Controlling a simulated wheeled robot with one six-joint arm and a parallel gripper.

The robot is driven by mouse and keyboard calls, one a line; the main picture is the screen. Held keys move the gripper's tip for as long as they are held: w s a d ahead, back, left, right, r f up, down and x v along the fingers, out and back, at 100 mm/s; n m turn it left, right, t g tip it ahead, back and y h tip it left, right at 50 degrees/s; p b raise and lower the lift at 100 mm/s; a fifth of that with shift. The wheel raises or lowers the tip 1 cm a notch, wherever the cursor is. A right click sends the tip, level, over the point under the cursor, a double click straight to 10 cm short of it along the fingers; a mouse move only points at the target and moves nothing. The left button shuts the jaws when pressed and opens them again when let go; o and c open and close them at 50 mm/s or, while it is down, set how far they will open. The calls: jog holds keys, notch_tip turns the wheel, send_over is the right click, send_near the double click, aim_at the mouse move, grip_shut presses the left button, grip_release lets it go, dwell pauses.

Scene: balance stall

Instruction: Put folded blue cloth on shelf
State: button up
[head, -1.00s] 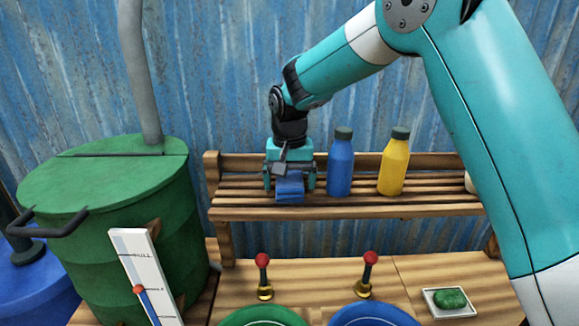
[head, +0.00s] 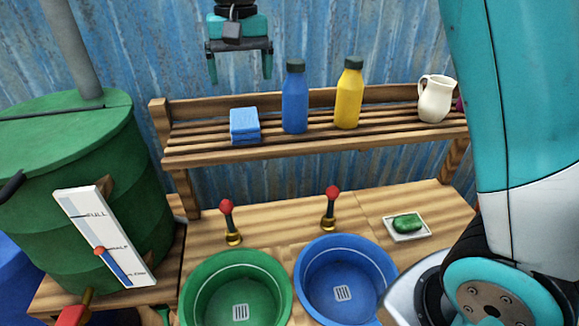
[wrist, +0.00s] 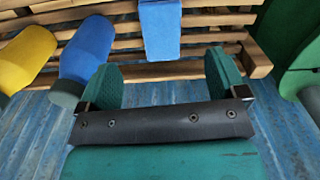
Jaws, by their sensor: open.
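The folded blue cloth (head: 244,125) lies flat on the slatted wooden shelf (head: 200,148), near its left end, to the left of the blue bottle. My gripper (head: 240,66) is open and empty, above the shelf and apart from the cloth. In the wrist view, the cloth (wrist: 160,28) shows beyond the two spread fingers of my gripper (wrist: 163,80), on the shelf slats.
On the shelf stand a blue bottle (head: 295,98), a yellow bottle (head: 348,95) and a white pitcher (head: 435,99). Below are a green basin (head: 190,290), a blue basin (head: 303,280), two red-knobbed taps and soap on a dish. A green barrel (head: 120,190) stands at left.

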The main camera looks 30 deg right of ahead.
jog(key=s+a+f+n+y, duration=0.2)
jog(key=s+n, duration=0.2)
jog(key=s, duration=1)
jog(key=s+a+f+n+y, duration=0.2)
jog(key=s+n, duration=0.3)
jog(key=s, duration=1)
jog(key=shift+f+n, duration=0.3)
jog(key=shift+f, duration=0.55)
jog(key=shift+f+b, duration=0.35)
